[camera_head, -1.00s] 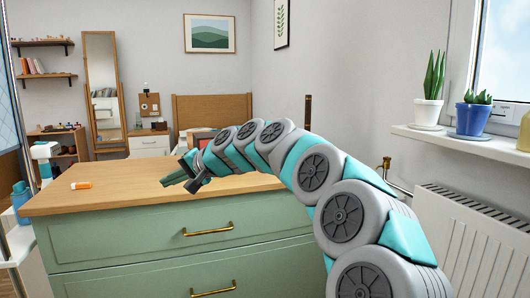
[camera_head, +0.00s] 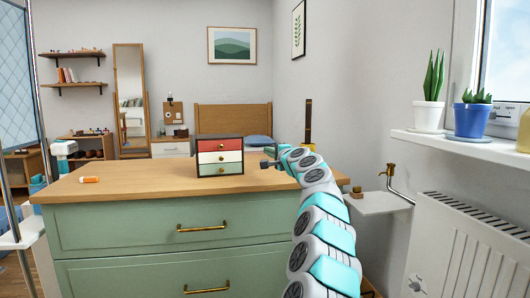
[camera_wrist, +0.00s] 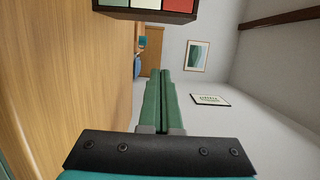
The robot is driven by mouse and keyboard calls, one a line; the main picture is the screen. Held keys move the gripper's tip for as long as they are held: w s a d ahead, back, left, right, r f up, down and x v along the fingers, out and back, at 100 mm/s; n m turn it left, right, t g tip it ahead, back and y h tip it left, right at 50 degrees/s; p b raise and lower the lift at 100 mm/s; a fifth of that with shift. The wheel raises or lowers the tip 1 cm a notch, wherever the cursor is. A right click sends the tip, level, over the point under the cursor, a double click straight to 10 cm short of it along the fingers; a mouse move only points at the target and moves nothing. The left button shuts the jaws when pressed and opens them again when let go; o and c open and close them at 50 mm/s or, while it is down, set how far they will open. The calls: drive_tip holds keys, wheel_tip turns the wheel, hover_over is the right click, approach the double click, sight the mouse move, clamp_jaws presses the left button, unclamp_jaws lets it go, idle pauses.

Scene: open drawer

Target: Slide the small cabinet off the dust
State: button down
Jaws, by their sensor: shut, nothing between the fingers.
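The small cabinet (camera_head: 220,157) stands upright on the wooden dresser top (camera_head: 130,183), toward the back. It has a dark frame and red, white and green drawer fronts with small knobs. My gripper (camera_head: 268,164) is just right of it in the head view and looks apart from it. In the wrist view the cabinet's lower edge (camera_wrist: 148,12) shows at the top, beyond the green fingers (camera_wrist: 161,75). The fingers lie together, shut and empty. I see no dust on the top; any under the cabinet is hidden.
The dresser's front (camera_head: 165,245) has green drawers with brass handles. The wood between bottle and cabinet is clear. A radiator (camera_head: 465,245) and a windowsill with potted plants (camera_head: 428,105) are at right.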

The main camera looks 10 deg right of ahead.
drive_tip(key=shift+p+x, duration=0.35)
drive_tip(key=shift+x, duration=0.7)
drive_tip(key=shift+w+a+r+p, duration=0.1)
drive_tip(key=shift+w+p, duration=0.2)
drive_tip(key=shift+w, duration=0.25)
drive_tip(key=shift+w+a, duration=0.2)
drive_tip(key=shift+w, duration=0.35)
drive_tip(key=shift+p+x, duration=1)
drive_tip(key=shift+p, duration=0.05)
drive_tip(key=p+x, duration=0.3)
drive_tip(key=shift+a+b, duration=0.4)
drive_tip(key=shift+a, duration=1.65)
